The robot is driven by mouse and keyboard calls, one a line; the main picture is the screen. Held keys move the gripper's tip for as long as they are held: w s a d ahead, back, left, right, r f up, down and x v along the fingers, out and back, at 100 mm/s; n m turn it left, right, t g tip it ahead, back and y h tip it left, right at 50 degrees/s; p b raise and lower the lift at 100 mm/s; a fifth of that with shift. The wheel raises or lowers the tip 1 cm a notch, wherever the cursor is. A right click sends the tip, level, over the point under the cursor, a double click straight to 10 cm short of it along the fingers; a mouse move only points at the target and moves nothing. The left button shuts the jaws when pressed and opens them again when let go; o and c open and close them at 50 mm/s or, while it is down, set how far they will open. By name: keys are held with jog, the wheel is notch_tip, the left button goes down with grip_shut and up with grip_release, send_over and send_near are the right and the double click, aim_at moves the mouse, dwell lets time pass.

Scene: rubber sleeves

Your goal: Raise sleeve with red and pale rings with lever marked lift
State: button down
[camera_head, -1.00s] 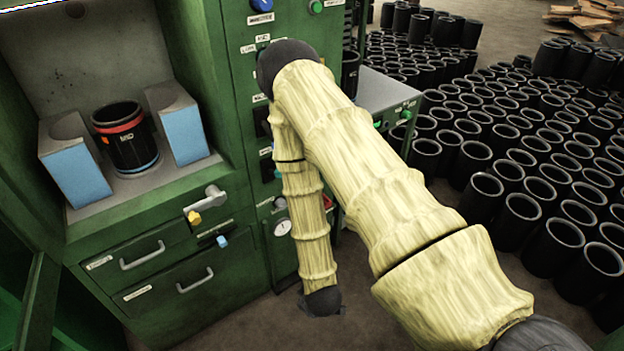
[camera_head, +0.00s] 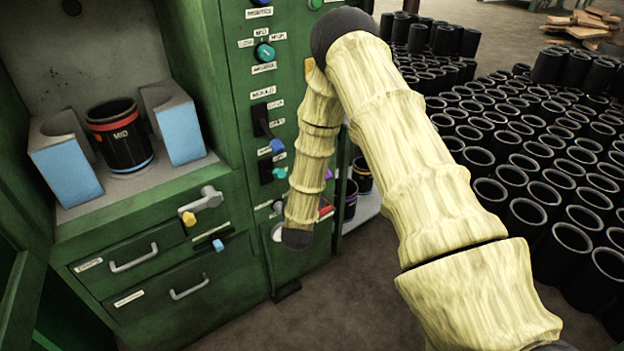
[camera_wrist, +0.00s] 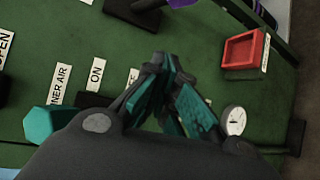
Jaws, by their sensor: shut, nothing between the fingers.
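A black sleeve (camera_head: 122,140) marked MID stands upright between two pale blue-sided blocks in the machine's recess. My gripper (camera_wrist: 178,98) is shut and empty, with teal finger pads, in front of the green panel in the wrist view. In the head view my arm covers this spot. Small levers sit on the machine: one yellow-tipped (camera_head: 189,218), one blue-tipped (camera_head: 218,245), and a blue one (camera_head: 277,146) on the panel. I cannot read a lift label.
In the wrist view, a teal knob (camera_wrist: 38,123) sits by INNER AIR and ON labels, with a red tray (camera_wrist: 242,50) and a gauge (camera_wrist: 234,120) at right. Two drawers (camera_head: 188,288) are below the recess. Many black sleeves (camera_head: 530,215) crowd the floor at right.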

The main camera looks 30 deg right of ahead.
jog(key=shift+w, duration=0.1)
jog(key=w+d+f+p, duration=0.1)
jog(key=w+d, duration=0.4)
jog(key=d, duration=0.2)
jog(key=shift+d+f, duration=0.15)
jog(key=shift+d, duration=0.25)
dwell(0.6)
jog(key=shift+r+p, duration=0.25)
jog(key=shift+p, duration=0.35)
jog(key=shift+g, duration=0.3)
jog(key=shift+s+r+n+g+y+p, duration=0.2)
jog(key=shift+r+n+g+y+p, duration=0.15)
jog(key=shift+p, duration=0.8)
